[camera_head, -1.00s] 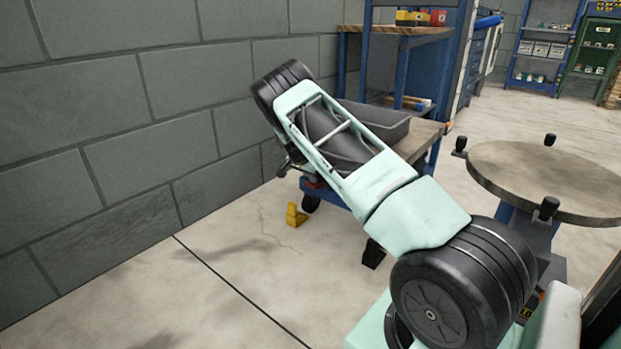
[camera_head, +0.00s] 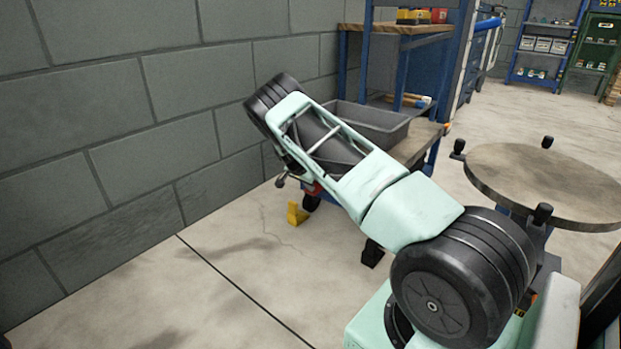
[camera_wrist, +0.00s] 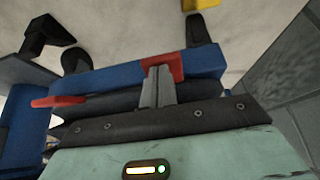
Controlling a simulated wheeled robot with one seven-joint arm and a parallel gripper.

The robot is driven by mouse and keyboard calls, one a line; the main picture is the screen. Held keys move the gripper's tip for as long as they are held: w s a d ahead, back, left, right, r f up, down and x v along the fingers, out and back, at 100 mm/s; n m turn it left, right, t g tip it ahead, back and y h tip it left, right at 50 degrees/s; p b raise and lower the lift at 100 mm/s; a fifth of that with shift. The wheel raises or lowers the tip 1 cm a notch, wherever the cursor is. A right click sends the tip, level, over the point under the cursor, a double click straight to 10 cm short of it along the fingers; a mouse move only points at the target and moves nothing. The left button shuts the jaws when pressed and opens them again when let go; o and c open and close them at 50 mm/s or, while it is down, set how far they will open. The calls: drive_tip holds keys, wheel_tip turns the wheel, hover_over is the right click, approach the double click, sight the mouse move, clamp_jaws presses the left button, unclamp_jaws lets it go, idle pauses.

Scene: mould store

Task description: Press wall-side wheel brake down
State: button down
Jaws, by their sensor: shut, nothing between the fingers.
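In the wrist view my gripper (camera_wrist: 158,86) is shut and empty, its narrow grey fingers together. The fingertips overlap the edge of a red brake pedal (camera_wrist: 176,67) at the wall-side end of the blue trolley frame (camera_wrist: 110,78); I cannot tell whether they touch it. A second red pedal (camera_wrist: 58,101) shows farther left, away from the wall. A dark caster wheel (camera_wrist: 195,30) shows beyond the frame near the wall-side pedal. In the head view the wall-side caster (camera_head: 311,202) and a bit of red (camera_head: 312,188) show below my arm, which hides most of the trolley end.
The grey block wall (camera_head: 130,130) runs close along the left. A yellow bracket (camera_head: 297,214) stands on the floor near the caster. A grey bin (camera_head: 375,122) sits on the trolley. A round table (camera_head: 540,182) stands at the right. Floor in front is clear.

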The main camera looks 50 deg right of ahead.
drive_tip(key=shift+a+f+p, duration=0.3)
drive_tip(key=shift+f+p, duration=0.15)
drive_tip(key=shift+f, duration=0.5)
drive_tip(key=shift+f, duration=0.25)
drive_tip(key=shift+a, duration=0.1)
